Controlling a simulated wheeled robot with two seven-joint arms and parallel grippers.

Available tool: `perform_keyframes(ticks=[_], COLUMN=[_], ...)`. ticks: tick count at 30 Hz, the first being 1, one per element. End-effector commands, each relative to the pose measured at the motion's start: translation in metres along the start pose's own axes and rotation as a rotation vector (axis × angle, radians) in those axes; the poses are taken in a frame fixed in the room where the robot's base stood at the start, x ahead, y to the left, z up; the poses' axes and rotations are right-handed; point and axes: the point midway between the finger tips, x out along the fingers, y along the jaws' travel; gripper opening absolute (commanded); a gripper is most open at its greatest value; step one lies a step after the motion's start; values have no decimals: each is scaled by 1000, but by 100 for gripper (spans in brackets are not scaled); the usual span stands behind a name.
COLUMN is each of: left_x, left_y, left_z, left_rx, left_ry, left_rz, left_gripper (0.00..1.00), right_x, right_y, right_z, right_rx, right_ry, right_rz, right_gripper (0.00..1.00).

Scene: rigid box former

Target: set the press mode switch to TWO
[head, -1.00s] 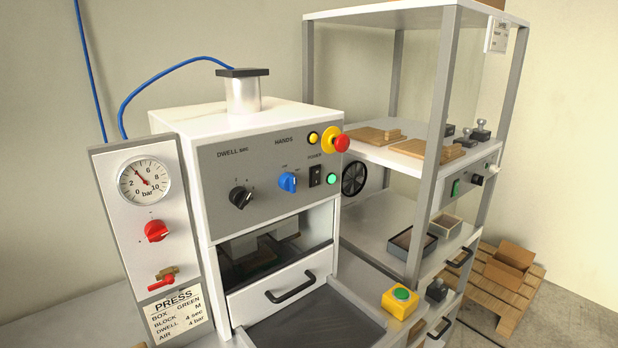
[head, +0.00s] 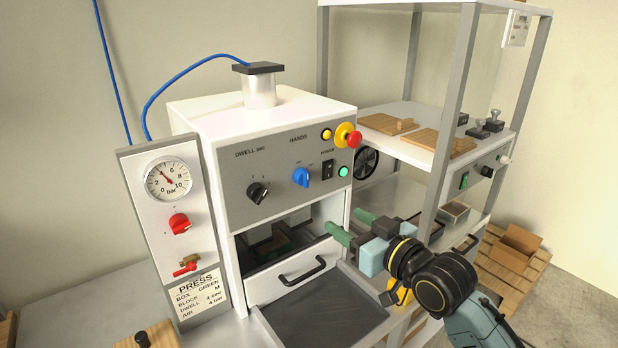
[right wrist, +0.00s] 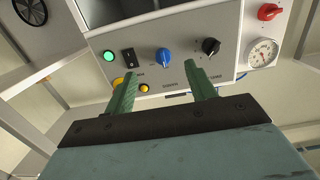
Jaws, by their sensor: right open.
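The press has a grey front panel (head: 235,195). The blue HANDS knob (head: 300,177) sits on it, between the black DWELL knob (head: 258,192) and the black power switch (head: 327,170). The small marks above the blue knob are too small to read. My right gripper (head: 352,224) is open and empty, in front of the press and below and right of the blue knob. In the right wrist view the panel appears upside down, and the blue knob (right wrist: 163,56) shows between and beyond the green fingers (right wrist: 160,75). My left gripper is not in view.
A red and yellow emergency button (head: 348,136) and a green button (head: 344,171) are close to the knob. A drawer with a black handle (head: 301,271) and a dark tray (head: 325,305) are below. A shelf rack (head: 455,120) stands at right.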

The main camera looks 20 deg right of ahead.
Motion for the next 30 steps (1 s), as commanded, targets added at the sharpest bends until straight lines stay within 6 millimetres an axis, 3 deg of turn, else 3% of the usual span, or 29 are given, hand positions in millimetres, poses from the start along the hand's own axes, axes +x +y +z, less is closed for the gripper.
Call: perform_keyframes(ticks=[1,5,21,30], left_x=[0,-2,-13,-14], left_y=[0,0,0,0], left_z=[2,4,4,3], left_rx=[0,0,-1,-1], left_ry=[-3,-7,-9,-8], left_rz=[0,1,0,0], left_gripper=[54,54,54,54], right_x=[2,9,105,134], right_y=[2,4,2,2], right_z=[-14,-28,-35,-35], right_rx=[-4,-1,0,-2], right_ry=[38,77,75,73], right_rz=[-5,-12,-12,-12], right_gripper=[56,56,56,56])
